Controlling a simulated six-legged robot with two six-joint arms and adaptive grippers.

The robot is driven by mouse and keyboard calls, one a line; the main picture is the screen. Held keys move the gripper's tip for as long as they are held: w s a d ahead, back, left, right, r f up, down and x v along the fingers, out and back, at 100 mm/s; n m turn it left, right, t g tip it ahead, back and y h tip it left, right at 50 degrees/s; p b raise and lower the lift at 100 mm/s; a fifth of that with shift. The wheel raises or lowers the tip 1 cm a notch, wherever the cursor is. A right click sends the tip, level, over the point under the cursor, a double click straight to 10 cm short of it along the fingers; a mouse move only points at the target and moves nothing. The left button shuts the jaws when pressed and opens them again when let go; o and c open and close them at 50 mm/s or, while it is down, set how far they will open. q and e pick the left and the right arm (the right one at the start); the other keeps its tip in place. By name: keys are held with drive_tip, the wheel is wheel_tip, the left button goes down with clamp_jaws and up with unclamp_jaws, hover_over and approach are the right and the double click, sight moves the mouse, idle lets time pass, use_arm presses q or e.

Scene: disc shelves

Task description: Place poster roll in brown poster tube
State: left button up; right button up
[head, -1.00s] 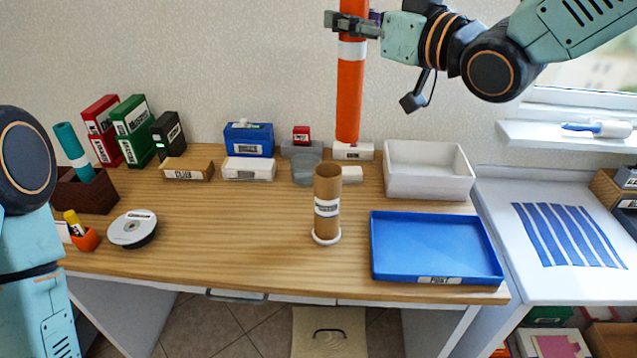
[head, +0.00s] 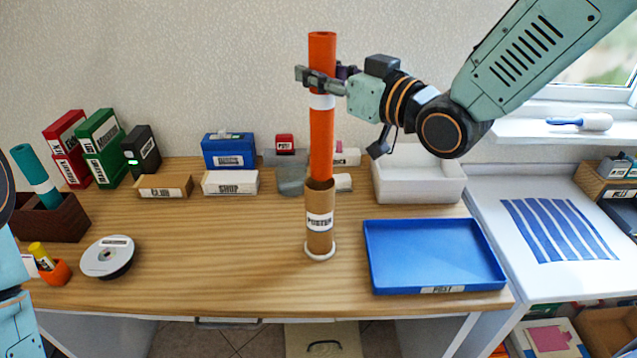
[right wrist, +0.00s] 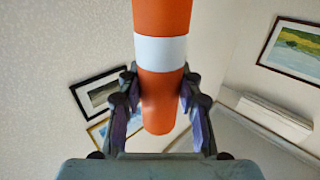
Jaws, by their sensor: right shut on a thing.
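The orange poster roll (head: 321,135) with a white band stands upright in the head view. Its lower end is at the mouth of the brown poster tube (head: 320,238) and seems to be just inside it; the tube's front rim hides that end. The tube stands upright on a white round base on the desk. My right gripper (head: 320,81) is shut around the roll's upper part, above the white band. In the right wrist view, both fingers (right wrist: 160,95) press on the orange roll (right wrist: 161,85). My left gripper is out of view.
A blue tray (head: 435,255) lies right of the tube, with a white bin (head: 420,180) behind it. Small boxes, including a SHOP box (head: 231,182), line the desk's back. A disc stack (head: 107,257) is at left. Bare desk (head: 220,245) lies left of the tube.

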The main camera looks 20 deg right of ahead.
sight(319, 177)
wheel_tip(319, 177, down, 15)
drive_tip(key=shift+a+f+b, duration=0.1)
drive_tip(key=shift+b, duration=0.9)
drive_tip(key=shift+a+f, duration=0.15)
drive_tip(key=shift+f, duration=0.4)
wheel_tip(319, 177, down, 3)
drive_tip(key=shift+f+b, duration=0.1)
drive_tip(key=shift+b, duration=0.2)
drive_tip(key=shift+w+f, duration=0.1)
drive_tip(key=shift+f, duration=0.05)
drive_tip(key=o, duration=1)
drive_tip(key=shift+o, duration=0.7)
